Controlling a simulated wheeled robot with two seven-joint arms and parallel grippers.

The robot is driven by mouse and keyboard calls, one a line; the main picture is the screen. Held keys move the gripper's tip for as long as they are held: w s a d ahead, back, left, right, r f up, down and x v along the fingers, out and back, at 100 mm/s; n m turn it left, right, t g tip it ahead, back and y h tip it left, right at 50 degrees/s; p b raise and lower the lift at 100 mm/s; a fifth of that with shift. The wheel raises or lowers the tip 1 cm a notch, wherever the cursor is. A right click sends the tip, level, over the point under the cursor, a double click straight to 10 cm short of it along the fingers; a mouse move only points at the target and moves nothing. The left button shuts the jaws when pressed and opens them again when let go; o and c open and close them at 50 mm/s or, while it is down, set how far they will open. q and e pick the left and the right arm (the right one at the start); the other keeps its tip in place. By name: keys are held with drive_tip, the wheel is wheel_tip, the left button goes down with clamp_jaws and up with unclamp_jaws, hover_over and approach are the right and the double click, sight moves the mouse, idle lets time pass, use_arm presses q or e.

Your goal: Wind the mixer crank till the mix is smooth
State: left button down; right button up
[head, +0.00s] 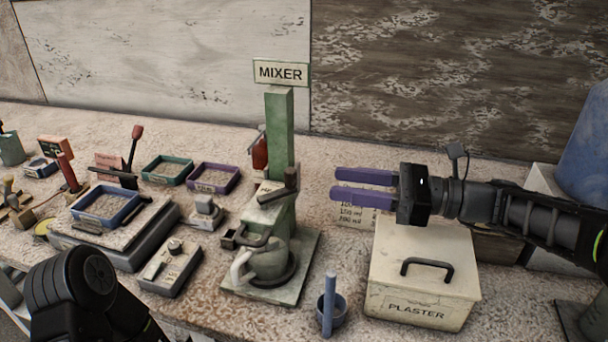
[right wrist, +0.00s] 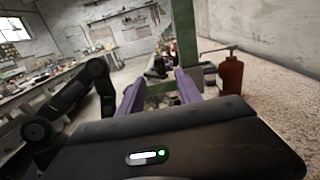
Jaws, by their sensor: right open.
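The mixer (head: 281,130) is a green column on a base plate, under a sign reading MIXER, in the middle of the head view. A dark crank-like arm (head: 291,182) sits on the right side of its head. A pale jug (head: 266,262) stands on the mixer's base, below the head; the mix inside is hidden. My right gripper (head: 336,184), with purple fingers, is open and empty, to the right of the crank and apart from it. In the right wrist view its fingers (right wrist: 160,80) point toward the green column (right wrist: 187,40). My left gripper is not visible; only part of that arm shows.
A PLASTER box (head: 425,265) with a black handle stands below my right gripper. A red pump bottle (right wrist: 230,76) is behind the column. Trays, including a blue one (head: 107,204), crowd the bench at left.

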drive_tip(key=x, duration=0.7)
drive_tip(key=shift+a, duration=0.4)
drive_tip(key=shift+w, duration=0.1)
drive_tip(key=shift+c, duration=0.5)
clamp_jaws()
